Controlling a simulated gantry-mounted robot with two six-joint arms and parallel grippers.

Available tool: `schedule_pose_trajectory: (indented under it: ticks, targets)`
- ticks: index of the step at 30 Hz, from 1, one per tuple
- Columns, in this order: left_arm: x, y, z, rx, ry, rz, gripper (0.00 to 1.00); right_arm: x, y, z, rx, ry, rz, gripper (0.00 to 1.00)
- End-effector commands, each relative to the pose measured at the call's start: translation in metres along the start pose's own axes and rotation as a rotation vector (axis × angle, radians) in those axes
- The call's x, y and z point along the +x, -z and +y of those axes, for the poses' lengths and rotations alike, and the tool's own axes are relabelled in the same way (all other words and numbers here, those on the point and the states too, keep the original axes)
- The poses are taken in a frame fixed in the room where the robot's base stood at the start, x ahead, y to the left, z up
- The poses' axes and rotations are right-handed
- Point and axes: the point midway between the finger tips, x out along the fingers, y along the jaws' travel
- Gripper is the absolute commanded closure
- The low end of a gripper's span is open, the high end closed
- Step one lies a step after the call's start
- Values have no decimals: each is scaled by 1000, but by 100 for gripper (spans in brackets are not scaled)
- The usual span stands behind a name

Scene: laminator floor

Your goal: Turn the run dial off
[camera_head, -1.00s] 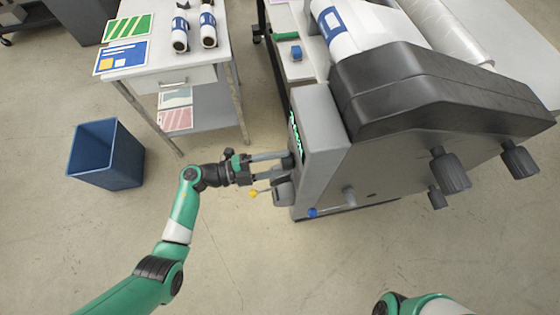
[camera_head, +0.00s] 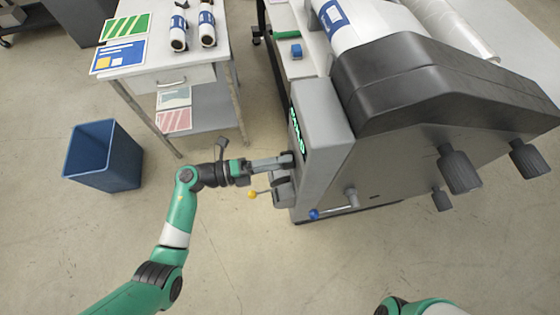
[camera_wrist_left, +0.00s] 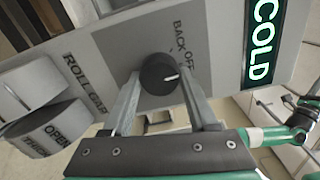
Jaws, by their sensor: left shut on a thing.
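The black round dial (camera_wrist_left: 158,74) sits on the grey end panel of the laminator (camera_head: 322,145). Its white mark points to the right in the left wrist view, and the lettering BACK and OFF (camera_wrist_left: 185,43) is printed beside it. My left gripper (camera_head: 288,160) reaches the panel from the left; it is shut on the dial, with one finger on each side (camera_wrist_left: 159,80). In the head view the fingers hide most of the dial. My right gripper is out of view; only part of my right arm shows at the bottom edge.
A lit green COLD display (camera_wrist_left: 262,40) is beside the dial. A ROLL GAP knob (camera_wrist_left: 45,115), a yellow-tipped lever (camera_head: 252,195) and a blue-tipped lever (camera_head: 314,214) are close by. A blue bin (camera_head: 103,157) and side table (camera_head: 150,62) stand left; floor between is clear.

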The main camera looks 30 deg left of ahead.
Motion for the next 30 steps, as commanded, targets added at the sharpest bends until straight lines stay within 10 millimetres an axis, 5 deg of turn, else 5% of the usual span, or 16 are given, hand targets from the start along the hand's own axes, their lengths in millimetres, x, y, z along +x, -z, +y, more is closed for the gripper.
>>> schedule_pose_trajectory:
  ticks: [14, 15, 19, 30]
  targets:
    - [0, 0, 0, 21, 0, 1, 97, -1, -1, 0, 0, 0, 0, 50]
    - [0, 0, 0, 21, 1, 1, 39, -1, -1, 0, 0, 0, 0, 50]
    - [0, 0, 0, 21, 0, 0, 16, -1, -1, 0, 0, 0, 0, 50]
    - [-4, 0, 0, 20, 0, -1, 11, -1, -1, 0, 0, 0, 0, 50]
